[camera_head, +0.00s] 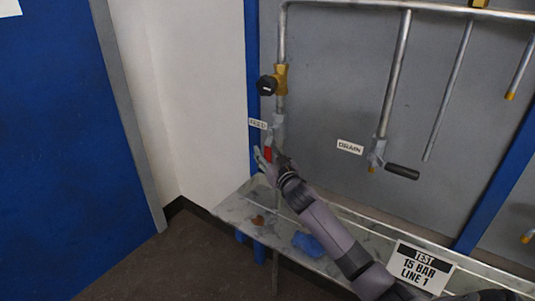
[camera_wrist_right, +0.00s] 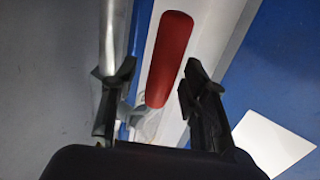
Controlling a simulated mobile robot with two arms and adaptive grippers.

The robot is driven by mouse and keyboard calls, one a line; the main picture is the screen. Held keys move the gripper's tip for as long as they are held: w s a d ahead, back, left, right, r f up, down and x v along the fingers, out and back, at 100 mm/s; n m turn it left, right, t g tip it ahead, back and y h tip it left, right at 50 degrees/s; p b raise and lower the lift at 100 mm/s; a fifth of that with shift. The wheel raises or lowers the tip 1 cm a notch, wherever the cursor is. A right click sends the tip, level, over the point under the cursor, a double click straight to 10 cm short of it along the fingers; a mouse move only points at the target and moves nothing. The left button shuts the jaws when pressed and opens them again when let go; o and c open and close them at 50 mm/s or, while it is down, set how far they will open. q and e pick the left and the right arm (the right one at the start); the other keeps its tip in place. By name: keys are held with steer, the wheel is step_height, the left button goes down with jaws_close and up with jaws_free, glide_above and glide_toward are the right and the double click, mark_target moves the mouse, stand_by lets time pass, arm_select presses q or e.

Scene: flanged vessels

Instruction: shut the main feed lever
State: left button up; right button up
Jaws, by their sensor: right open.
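The feed valve (camera_head: 278,128) sits on a vertical pipe beside the FEED label (camera_head: 258,124). Its red lever handle (camera_head: 268,154) is partly hidden by my right gripper (camera_head: 266,162) in the head view. In the right wrist view, the red handle (camera_wrist_right: 171,55) lies between the two fingers of my right gripper (camera_wrist_right: 158,76). The fingers are open, with a gap seen on each side of the handle. My left gripper is not in view.
A yellow valve with a black knob (camera_head: 268,85) is higher on the same pipe. A drain valve with a black handle (camera_head: 403,171) is to the right, near the DRAIN label (camera_head: 350,146). Below is a metal ledge (camera_head: 235,209) with a blue cloth (camera_head: 309,244) and a sign (camera_head: 420,266).

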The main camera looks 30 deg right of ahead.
steer(key=shift+w, duration=0.2)
jaws_close()
stand_by(0.5)
stand_by(0.3)
